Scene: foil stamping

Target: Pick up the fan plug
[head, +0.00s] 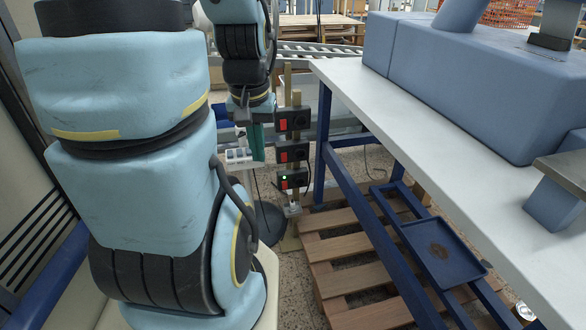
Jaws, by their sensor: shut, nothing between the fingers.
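My gripper (257,150) hangs at the end of my arm, left of a wooden post that carries a column of black socket boxes. Its teal fingers point down, look closed together and hold nothing that I can see. The boxes are an upper one (284,125), a middle one (283,157) and a lower one (284,184), each with a red part. The lower one shows a small green light. I cannot make out the fan plug for certain; dark shapes at the boxes are too small to tell apart.
A white worktable (450,165) with blue legs and a large blue-grey machine (465,85) stands on the right. A wooden pallet (345,245) and a blue tray (440,250) are below it. A small pale item (238,155) lies left of my gripper.

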